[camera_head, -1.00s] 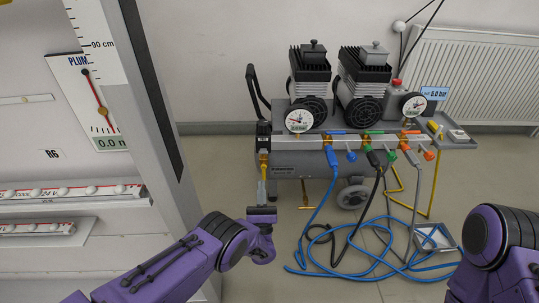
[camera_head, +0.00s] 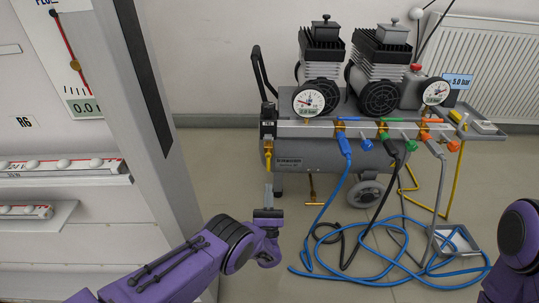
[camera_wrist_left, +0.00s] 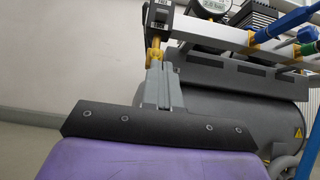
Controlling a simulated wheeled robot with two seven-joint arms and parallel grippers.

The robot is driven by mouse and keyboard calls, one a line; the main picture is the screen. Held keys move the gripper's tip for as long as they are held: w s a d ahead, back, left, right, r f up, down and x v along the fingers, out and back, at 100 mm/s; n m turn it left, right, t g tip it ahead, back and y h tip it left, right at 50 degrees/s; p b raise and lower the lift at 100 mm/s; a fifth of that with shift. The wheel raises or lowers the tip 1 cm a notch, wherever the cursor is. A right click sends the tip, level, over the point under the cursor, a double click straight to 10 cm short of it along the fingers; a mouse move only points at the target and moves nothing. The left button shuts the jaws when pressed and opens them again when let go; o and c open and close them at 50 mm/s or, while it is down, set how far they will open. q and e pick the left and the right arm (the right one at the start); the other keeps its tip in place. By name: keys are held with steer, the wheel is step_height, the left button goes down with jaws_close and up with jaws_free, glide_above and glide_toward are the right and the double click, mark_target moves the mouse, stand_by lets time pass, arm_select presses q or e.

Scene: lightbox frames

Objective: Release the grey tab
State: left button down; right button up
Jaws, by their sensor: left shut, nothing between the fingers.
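My left gripper (camera_head: 268,190) is shut and empty, pointing up just below a brass fitting (camera_head: 268,156) under the black box (camera_head: 268,124) at the left end of the compressor's manifold (camera_head: 318,130). The wrist view shows the shut fingers (camera_wrist_left: 156,72) close to this brass fitting (camera_wrist_left: 155,54); I cannot tell whether they touch. I cannot pick out the grey tab with certainty. A grey hose (camera_head: 442,182) hangs from the right-hand coupling, beside an orange knob (camera_head: 447,145). My right gripper is out of view.
Blue (camera_head: 345,146) and black (camera_head: 391,146) hoses hang from the manifold and coil on the floor. A grey tray (camera_head: 459,243) stands on the floor at right. A radiator (camera_head: 490,65) is behind.

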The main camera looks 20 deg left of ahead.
mark_target(269, 139)
arm_select(q)
steer(key=b+x, duration=0.3)
steer(key=x, duration=0.7)
steer(key=shift+w+r, duration=0.1)
steer(key=shift+r, duration=0.1)
step_height(269, 139, up, 3)
steer(key=shift+f, duration=0.15)
steer(key=shift+r, duration=0.45)
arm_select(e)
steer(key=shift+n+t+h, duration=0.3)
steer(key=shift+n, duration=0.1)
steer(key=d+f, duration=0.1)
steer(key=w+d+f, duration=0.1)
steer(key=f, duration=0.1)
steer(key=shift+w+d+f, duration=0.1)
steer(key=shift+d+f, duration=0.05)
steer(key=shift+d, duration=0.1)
arm_select(q)
steer(key=shift+r, duration=0.1)
